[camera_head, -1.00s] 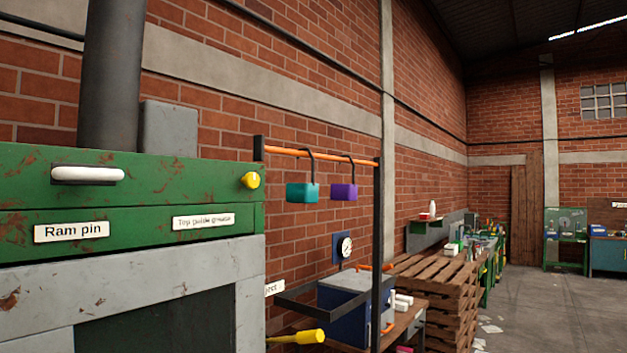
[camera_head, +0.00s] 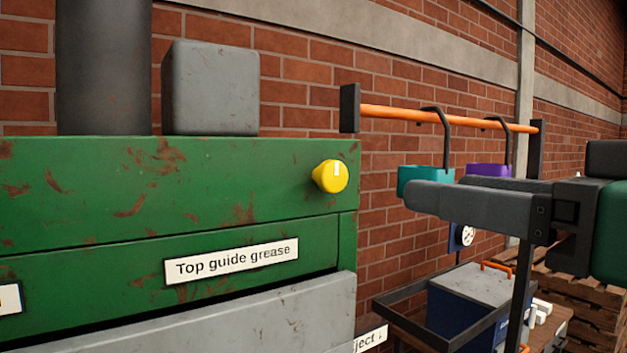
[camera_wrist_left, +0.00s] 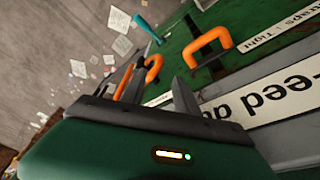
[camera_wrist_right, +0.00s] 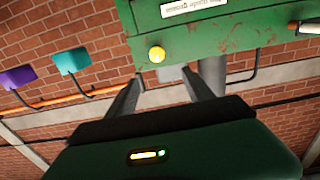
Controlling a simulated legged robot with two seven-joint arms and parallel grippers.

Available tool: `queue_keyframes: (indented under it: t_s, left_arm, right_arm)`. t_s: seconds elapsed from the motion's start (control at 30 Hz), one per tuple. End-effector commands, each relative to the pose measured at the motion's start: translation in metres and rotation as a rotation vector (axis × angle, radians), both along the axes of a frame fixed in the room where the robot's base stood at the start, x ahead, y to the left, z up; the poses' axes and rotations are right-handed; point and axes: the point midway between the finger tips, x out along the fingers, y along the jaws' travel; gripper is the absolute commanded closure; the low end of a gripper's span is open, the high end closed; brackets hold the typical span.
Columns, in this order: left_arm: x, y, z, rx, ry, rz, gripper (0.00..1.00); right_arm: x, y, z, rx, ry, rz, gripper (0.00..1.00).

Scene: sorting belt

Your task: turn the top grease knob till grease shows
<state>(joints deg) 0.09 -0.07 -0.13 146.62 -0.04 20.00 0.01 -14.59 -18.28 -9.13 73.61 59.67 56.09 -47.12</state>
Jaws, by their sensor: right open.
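An orange rail (camera_head: 440,118) with a teal bin (camera_head: 425,175) and a purple bin (camera_head: 487,170) hangs behind my right gripper. A grey box (camera_head: 210,88) stands on the press. A blue cabinet and pallets are lower right. The space between knob and fingers is clear.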

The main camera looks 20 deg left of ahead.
Motion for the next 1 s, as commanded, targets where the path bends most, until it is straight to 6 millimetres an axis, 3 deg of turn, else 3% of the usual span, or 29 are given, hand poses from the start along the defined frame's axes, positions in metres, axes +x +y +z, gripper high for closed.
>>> queue_keyframes:
  t_s: [0.17,0.53,0.8,1.0]
  left_arm:
    - [-0.001,-0.001,0.028,0.000,0.002,-0.003,0.64]
    - [-0.001,0.000,0.073,0.000,0.003,-0.003,0.64]
    - [-0.001,0.000,0.093,0.000,0.003,-0.003,0.64]
    - [-0.001,0.000,0.093,0.000,0.003,-0.004,0.64]
  right_arm:
    - [0.016,0.025,0.010,-0.002,0.001,0.011,0.40]
    - [0.074,0.113,0.004,-0.013,0.004,0.009,0.40]
    - [0.104,0.138,0.002,-0.004,0.001,0.007,0.40]
    - [0.107,0.144,-0.001,-0.004,0.000,0.007,0.40]
